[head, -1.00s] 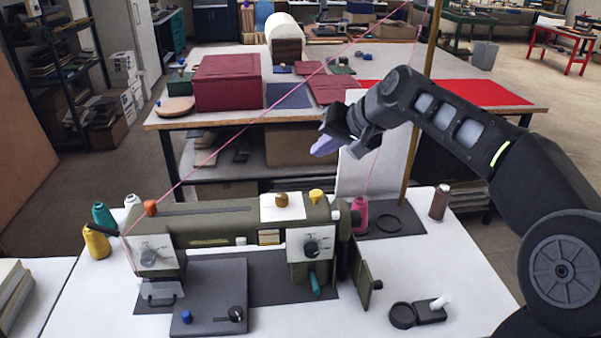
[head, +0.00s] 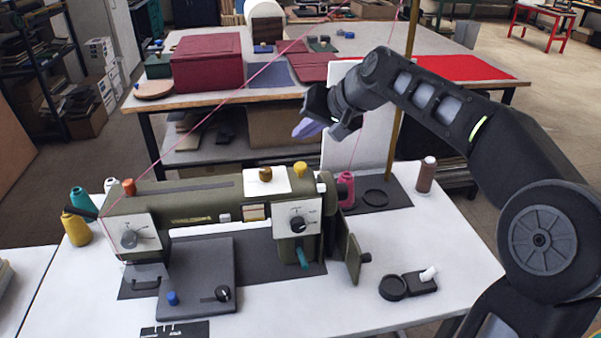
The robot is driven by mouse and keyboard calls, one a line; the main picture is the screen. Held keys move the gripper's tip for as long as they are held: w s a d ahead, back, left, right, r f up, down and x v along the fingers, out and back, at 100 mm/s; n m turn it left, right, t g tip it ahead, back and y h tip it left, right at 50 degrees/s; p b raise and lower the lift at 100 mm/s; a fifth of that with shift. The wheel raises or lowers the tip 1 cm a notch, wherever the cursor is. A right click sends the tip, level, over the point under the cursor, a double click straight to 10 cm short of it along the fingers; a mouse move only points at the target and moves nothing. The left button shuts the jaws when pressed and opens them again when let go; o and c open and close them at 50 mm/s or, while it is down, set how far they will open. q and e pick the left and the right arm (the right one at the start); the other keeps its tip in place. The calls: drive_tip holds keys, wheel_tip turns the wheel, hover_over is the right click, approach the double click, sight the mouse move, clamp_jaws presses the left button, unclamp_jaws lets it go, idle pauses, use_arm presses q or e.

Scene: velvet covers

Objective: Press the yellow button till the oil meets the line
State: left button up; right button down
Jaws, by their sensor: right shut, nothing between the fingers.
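The olive sewing machine (head: 200,201) stands on the white table. A yellow button (head: 300,169) sticks up from its top, right of a white plate with a brown-gold knob (head: 265,174). A small pale window (head: 254,212) is on its front below that plate; an oil level or line is too small to make out. My right gripper (head: 307,129) shows above and behind the yellow button in the picture, its lilac fingertips pointing down-left. It is shut and empty, apart from the button. My left gripper is not in view.
A pink thread runs from the pink spool (head: 346,188) and across the view to the machine's left end. A tan pole (head: 399,120) stands behind. Brown (head: 426,176) and yellow (head: 76,229) spools stand on the table. A small hinged door (head: 353,259) stands open at the machine's right.

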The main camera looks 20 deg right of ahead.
sight(298, 164)
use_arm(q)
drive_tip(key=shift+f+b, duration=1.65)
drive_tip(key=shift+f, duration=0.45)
use_arm(e)
drive_tip(key=shift+f, duration=2.45)
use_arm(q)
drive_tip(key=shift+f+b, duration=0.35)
use_arm(e)
drive_tip(key=shift+f, duration=0.45)
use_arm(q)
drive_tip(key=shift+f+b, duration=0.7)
use_arm(e)
drive_tip(key=shift+f, duration=0.9)
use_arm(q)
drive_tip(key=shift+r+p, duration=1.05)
use_arm(e)
drive_tip(key=shift+r, duration=1.3)
drive_tip(key=shift+r, duration=0.1)
wheel_tip(298, 164, up, 5)
drive_tip(key=p, duration=0.4)
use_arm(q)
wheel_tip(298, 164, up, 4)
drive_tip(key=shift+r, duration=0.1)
